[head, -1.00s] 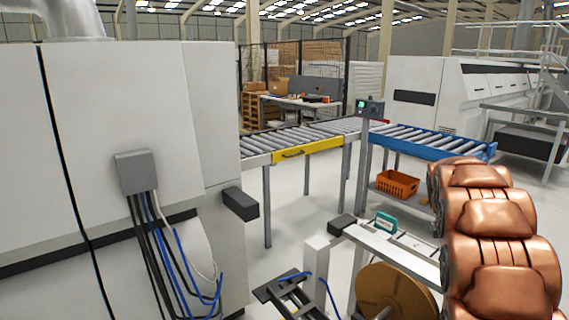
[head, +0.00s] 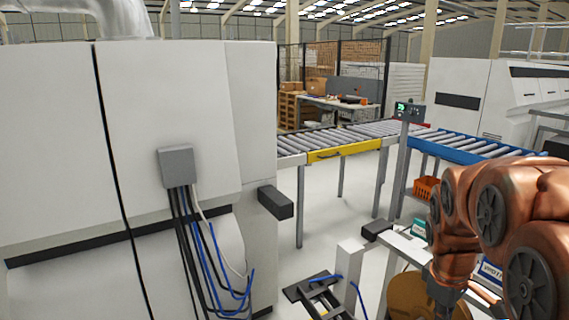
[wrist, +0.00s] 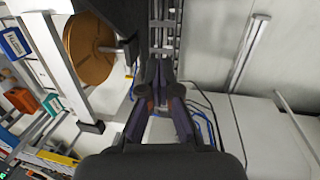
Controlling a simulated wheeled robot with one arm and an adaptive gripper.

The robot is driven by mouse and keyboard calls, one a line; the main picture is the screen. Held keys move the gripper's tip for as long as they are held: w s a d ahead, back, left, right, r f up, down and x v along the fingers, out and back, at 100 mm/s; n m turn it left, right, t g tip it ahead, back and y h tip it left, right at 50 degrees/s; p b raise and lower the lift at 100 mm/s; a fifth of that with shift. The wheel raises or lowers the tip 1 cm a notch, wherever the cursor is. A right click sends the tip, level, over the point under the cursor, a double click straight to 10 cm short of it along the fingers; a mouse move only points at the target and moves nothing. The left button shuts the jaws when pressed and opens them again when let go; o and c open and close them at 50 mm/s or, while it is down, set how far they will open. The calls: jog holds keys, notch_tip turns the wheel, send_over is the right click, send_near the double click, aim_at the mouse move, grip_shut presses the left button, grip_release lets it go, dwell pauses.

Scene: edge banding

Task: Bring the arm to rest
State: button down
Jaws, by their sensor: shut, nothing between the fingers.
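My copper-coloured arm fills the right side of the head view, bent over the area by the edge-band coil. In the wrist view my gripper (wrist: 160,75) points down past the coil (wrist: 90,48) with its dark fingers together and nothing between them. The brown coil (head: 408,292) also shows in the head view, partly hidden behind my arm. In the head view the gripper's fingertips are not clearly visible.
A large white machine (head: 130,150) with a grey cable box (head: 176,166) stands on the left. A roller conveyor with a yellow panel (head: 343,151) and a blue section (head: 465,150) runs behind. An orange crate (head: 426,188) sits beyond my arm. Open floor shows beneath the conveyor.

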jog(key=s+a+f+m+g, duration=0.1)
jog(key=s+a+m, duration=0.1)
jog(key=s+a, duration=0.2)
jog(key=s+a+f+m+y, duration=0.1)
jog(key=s+a, duration=0.4)
jog(key=s, duration=0.5)
jog(key=s+a+f+m+g+y, duration=0.1)
jog(key=s+a+m, duration=0.2)
jog(key=s, duration=0.5)
jog(key=shift+a+f+g, duration=0.3)
jog(key=shift+a, duration=0.55)
